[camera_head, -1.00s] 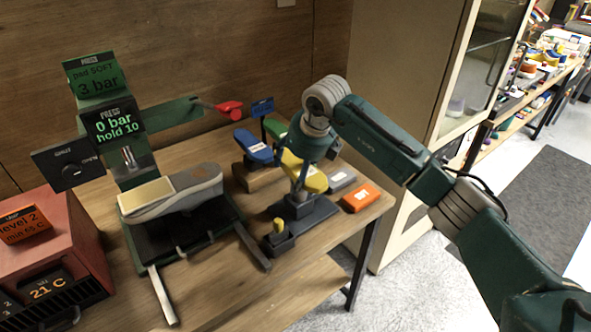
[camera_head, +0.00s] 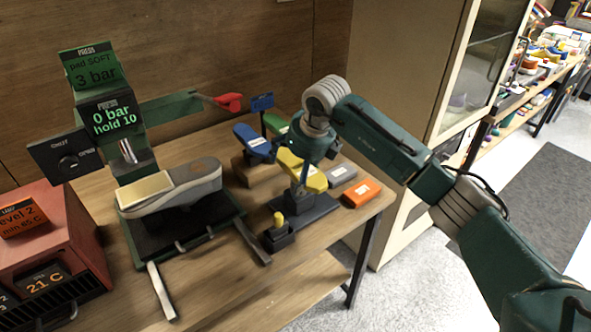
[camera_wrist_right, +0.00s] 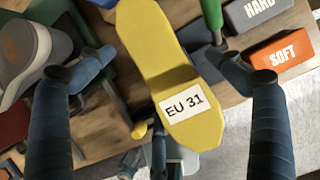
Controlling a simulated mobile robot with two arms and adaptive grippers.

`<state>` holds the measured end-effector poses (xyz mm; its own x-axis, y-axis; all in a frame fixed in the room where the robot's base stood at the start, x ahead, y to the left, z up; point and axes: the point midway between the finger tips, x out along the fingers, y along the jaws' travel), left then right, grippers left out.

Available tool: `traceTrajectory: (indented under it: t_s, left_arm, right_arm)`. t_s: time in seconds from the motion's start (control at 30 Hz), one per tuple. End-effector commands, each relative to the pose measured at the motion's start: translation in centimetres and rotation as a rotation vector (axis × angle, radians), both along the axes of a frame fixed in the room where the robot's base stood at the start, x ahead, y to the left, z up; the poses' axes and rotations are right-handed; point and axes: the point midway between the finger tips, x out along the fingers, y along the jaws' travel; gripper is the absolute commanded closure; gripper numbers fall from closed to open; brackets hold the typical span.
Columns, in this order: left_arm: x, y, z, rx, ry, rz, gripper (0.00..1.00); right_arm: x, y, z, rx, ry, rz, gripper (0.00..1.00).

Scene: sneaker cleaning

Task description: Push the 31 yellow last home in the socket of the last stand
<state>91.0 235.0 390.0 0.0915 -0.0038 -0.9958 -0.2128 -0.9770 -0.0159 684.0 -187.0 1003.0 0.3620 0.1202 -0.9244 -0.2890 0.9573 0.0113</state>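The yellow last (camera_head: 314,180), labelled EU 31 in the right wrist view (camera_wrist_right: 175,65), sits sole up above the dark last stand (camera_head: 312,214). Its lower joint with the socket is hidden. My right gripper (camera_head: 301,170) is over the last, its arm coming in from the right. In the right wrist view my gripper (camera_wrist_right: 160,57) has its fingers apart, one on each side of the last, with narrow gaps visible. My left gripper is in neither view.
A blue last (camera_head: 254,141) and a green last (camera_head: 274,124) stand behind. The grey HARD block (camera_head: 342,174) and orange SOFT block (camera_head: 361,193) lie at right. A press holding a grey sneaker (camera_head: 190,186) stands left, beside a red heater box (camera_head: 55,245).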

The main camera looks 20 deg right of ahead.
Motion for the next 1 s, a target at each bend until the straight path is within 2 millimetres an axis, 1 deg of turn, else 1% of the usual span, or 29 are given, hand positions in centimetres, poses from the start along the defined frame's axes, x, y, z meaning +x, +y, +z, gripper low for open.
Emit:
traceTrajectory:
  t_s: [0.17,0.27,0.37,0.43,0.6,0.73,0.9,1.0]
  left_arm:
    - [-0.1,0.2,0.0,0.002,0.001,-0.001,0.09]
    - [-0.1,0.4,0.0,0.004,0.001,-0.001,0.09]
    - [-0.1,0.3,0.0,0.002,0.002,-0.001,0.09]
    - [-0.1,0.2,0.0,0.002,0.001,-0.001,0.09]
    - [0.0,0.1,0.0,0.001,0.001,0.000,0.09]
    - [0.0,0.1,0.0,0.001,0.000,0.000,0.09]
    - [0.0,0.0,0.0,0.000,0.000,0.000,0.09]
    - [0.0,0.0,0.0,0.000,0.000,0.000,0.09]
  right_arm:
    - [-0.1,0.0,-0.2,-0.001,0.005,0.000,0.09]
    - [-0.2,-0.1,0.2,-0.002,0.003,0.000,0.09]
    - [-0.5,-0.3,1.3,-0.001,-0.001,-0.001,0.09]
    - [-0.9,-0.4,2.5,-0.002,-0.002,0.000,0.09]
    - [-2.2,-0.9,6.0,-0.002,-0.005,0.000,0.09]
    - [-3.2,-1.1,8.4,-0.001,-0.003,-0.001,0.09]
    - [-4.1,-1.3,10.4,-0.001,-0.001,0.001,0.09]
    - [-4.3,-1.4,10.9,-0.001,-0.001,0.000,0.09]
